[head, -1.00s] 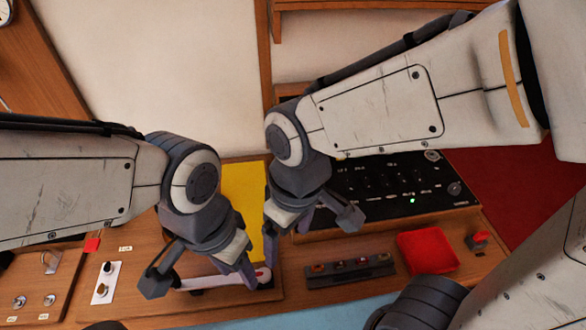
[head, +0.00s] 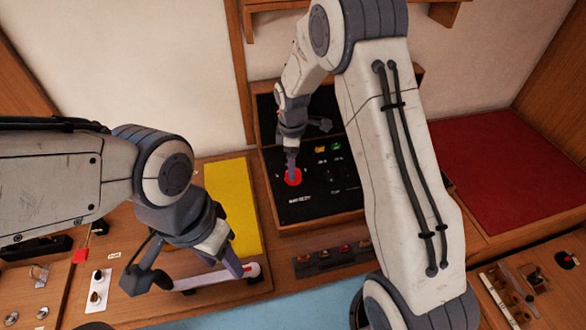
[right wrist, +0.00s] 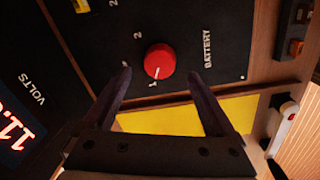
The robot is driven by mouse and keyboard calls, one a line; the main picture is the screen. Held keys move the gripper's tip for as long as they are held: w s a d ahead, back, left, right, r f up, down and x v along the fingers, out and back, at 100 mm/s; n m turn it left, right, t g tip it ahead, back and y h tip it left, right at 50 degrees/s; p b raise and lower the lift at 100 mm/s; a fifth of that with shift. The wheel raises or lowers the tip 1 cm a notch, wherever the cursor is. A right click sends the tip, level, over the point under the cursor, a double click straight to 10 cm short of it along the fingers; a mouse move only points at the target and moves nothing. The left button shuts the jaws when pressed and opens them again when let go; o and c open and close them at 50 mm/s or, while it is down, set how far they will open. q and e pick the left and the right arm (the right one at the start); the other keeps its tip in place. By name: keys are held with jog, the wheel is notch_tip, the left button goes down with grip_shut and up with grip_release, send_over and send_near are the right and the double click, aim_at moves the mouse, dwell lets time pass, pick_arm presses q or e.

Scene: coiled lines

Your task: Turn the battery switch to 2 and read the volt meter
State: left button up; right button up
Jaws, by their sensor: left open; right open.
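The red round battery switch (right wrist: 159,62) is on a black panel (right wrist: 215,20) lettered BATTERY in the right wrist view. Its white mark points toward the 1. It also shows in the head view (head: 293,177), partly behind my right gripper. My right gripper (right wrist: 158,78) is open, with its fingertips on either side of the knob; I cannot tell if they touch it. The volt meter (right wrist: 15,130) shows red digits beginning with 11, cut off by the picture edge. My left gripper (head: 196,279) is open above the counter, by a white bar with a red end (head: 215,278).
A yellow panel (head: 228,200) lies left of the black panel. A strip of coloured switches (head: 330,260) lies in front. My right forearm hides part of the counter. A red mat (head: 500,170) is clear at right.

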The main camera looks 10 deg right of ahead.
notch_tip(320, 180, down, 5)
jog(key=shift+w+r+p, duration=0.1)
jog(key=shift+p, duration=0.4)
jog(key=c, duration=1.4)
jog(key=shift+o, duration=0.2)
